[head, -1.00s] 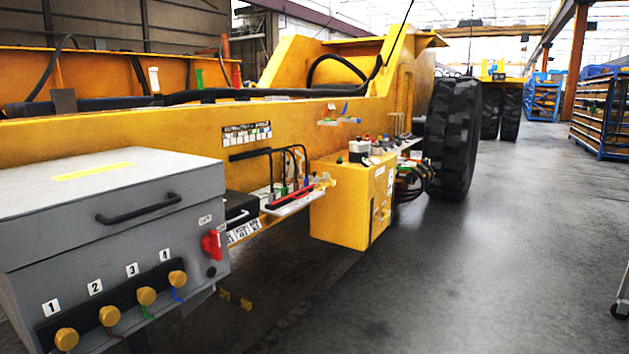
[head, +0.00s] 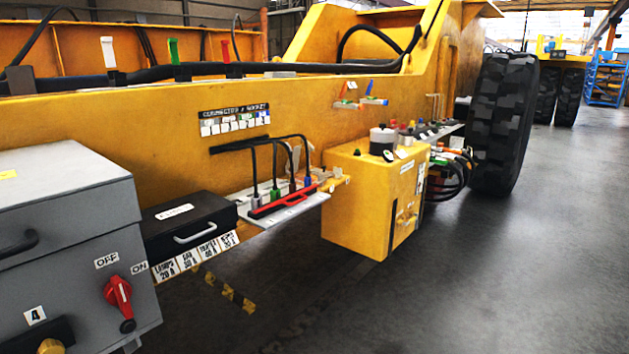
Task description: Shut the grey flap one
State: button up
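No part that is clearly a grey flap can be singled out. A small dark grey upright plate (head: 18,80) stands on the top edge of the yellow frame at far left. A white upright tab (head: 108,52), a green tab (head: 173,50) and a red tab (head: 225,50) stand behind the black hose. A pale shelf (head: 290,206) on the frame's side holds cabled plugs, one with a green body (head: 275,194), behind a red bar (head: 283,200). Small flaps or levers there are too small to tell open from shut. My gripper is not in view.
A grey box (head: 70,235) with a red OFF/ON switch (head: 119,297) fills the lower left. Beside it are a black case (head: 185,222) and a yellow box (head: 375,205) jutting from the frame. A big tyre (head: 503,125) stands behind. The floor (head: 500,270) at right is clear.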

aim_at(296, 151)
jog(key=i+l, duration=0.55)
jog(key=i+l+u, duration=0.1)
jog(key=i+l, duration=0.35)
jog(key=i+l+u, duration=0.15)
jog(key=i+l, duration=0.35)
jog(key=i+l+u, duration=0.1)
jog(key=i+l, duration=0.3)
jog(key=l, duration=0.2)
jog(key=i, duration=0.95)
